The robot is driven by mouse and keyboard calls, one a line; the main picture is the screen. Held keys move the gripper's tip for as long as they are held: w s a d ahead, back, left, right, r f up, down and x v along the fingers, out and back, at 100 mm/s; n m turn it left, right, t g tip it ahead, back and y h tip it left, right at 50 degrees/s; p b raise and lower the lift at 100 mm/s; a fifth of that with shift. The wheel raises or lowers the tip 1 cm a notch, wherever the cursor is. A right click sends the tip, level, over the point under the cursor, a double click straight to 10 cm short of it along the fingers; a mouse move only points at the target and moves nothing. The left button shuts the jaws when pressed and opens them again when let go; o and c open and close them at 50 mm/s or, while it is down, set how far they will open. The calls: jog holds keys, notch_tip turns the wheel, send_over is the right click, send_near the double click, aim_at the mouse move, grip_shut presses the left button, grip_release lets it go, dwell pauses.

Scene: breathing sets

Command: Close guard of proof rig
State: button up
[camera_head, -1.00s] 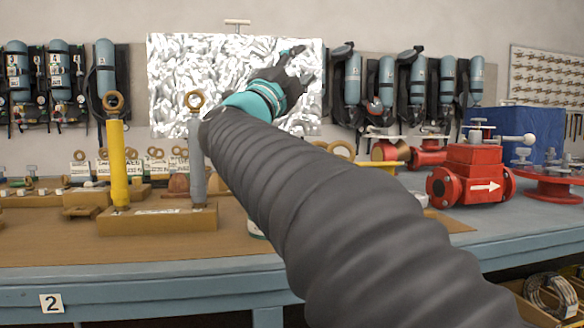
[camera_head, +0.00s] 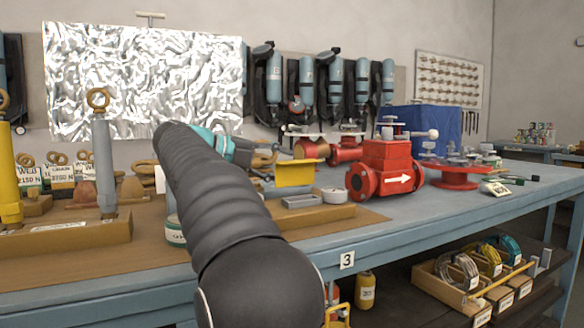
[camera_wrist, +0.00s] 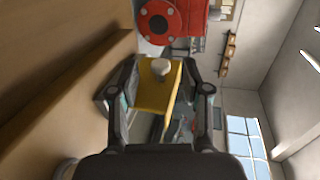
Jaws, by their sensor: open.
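A yellow plate-like part (camera_head: 294,174), possibly the guard of the proof rig, stands on a wooden board on the bench. In the wrist view the yellow part (camera_wrist: 155,92) shows between my fingers, with a pale rounded knob in front of it. My gripper (camera_head: 262,157) is open, just left of the yellow part in the head view; its two fingers (camera_wrist: 162,72) flank it in the wrist view. Contact cannot be told. My dark sleeved arm hides part of the bench there. A crinkled silver panel (camera_head: 140,80) with a T-handle stands behind.
A red valve block with a white arrow (camera_head: 386,168) stands right of the yellow part. A grey eye-ended rod (camera_head: 104,165) and a yellow rod (camera_head: 10,170) stand on a wooden block at left. A small grey tray (camera_head: 301,201) lies in front.

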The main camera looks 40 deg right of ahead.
aim_at(300, 170)
jog(key=shift+x, duration=1.55)
grip_shut()
jog(key=shift+s, duration=0.1)
jog(key=m+b, duration=0.1)
jog(key=b, duration=0.1)
jog(key=s+m+t+b, duration=0.1)
jog(key=s+m+b, duration=0.1)
jog(key=m+b, duration=0.1)
jog(key=shift+a+t+h+b, duration=0.25)
jog(key=shift+t+h+b, duration=0.05)
jog(key=shift+t+b, duration=0.1)
jog(key=m+b, duration=0.1)
jog(key=s+m+b, duration=0.1)
jog(key=b, duration=0.1)
jog(key=m+t+b, duration=0.1)
jog(key=shift+s+a+f+m+h+b, duration=0.1)
jog(key=shift+s+a+m+h+b, duration=0.15)
jog(key=shift+s+m+h+b, duration=0.15)
